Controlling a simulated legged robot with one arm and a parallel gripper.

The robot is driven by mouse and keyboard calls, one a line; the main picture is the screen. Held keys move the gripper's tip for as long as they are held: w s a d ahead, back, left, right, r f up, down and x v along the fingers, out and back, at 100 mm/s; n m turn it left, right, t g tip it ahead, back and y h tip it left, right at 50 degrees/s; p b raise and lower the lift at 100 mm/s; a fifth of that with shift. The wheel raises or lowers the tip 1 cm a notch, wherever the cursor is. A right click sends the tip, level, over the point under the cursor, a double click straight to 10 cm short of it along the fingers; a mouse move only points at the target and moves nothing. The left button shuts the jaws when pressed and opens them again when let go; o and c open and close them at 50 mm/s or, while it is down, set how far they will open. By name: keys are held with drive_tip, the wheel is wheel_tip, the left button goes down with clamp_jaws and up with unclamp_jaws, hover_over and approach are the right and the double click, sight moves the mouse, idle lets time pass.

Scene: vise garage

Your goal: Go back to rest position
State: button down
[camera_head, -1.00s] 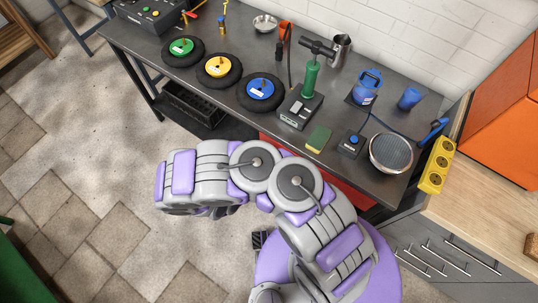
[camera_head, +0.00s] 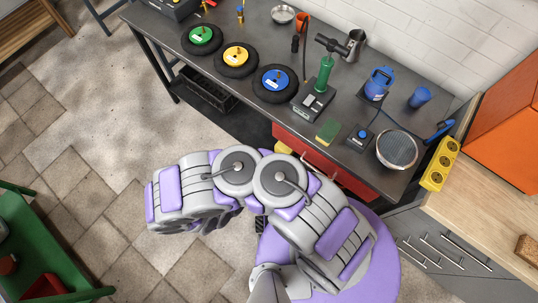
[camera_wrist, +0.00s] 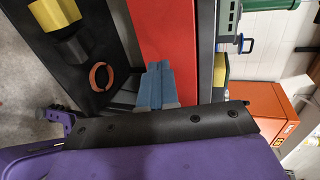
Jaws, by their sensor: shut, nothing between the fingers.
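My gripper shows in the wrist view (camera_wrist: 158,86) as two blue-grey fingers together with nothing between them. They point toward a red drawer front (camera_wrist: 165,35), apparently clear of it. In the head view my arm is folded in front of the workbench (camera_head: 345,175), over the floor and my purple base. The gripper itself is hidden behind the arm links there.
The bench holds wheels with green (camera_head: 201,35), yellow (camera_head: 235,57) and blue (camera_head: 274,80) hubs, a green pump (camera_head: 323,75), a blue kettle-like can (camera_head: 378,82) and a round mesh-topped bowl (camera_head: 396,150). A green cart (camera_head: 30,240) stands at lower left. Floor between is clear.

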drive_tip(key=w+d+r+m+g+h, duration=0.2)
drive_tip(key=w+d+r+m, duration=0.1)
drive_tip(key=r+m, duration=0.45)
drive_tip(key=w+d+r+m+g+h, duration=0.35)
drive_tip(key=r+m, duration=0.25)
drive_tip(key=r, duration=0.3)
drive_tip(key=s+d+r+m+g+y, duration=0.25)
drive_tip(key=d+r+m+g, duration=0.35)
drive_tip(key=d+r+m, duration=0.45)
drive_tip(key=s+r+m+g+y, duration=0.3)
drive_tip(key=s+r+m+y, duration=0.5)
drive_tip(key=s+r+m, duration=0.5)
drive_tip(key=s+a+r+m+t+y, duration=0.2)
drive_tip(key=s+a+m+y, duration=0.2)
drive_tip(key=s+m, duration=0.4)
drive_tip(key=shift+a+m, duration=0.4)
drive_tip(key=shift+a, duration=0.05)
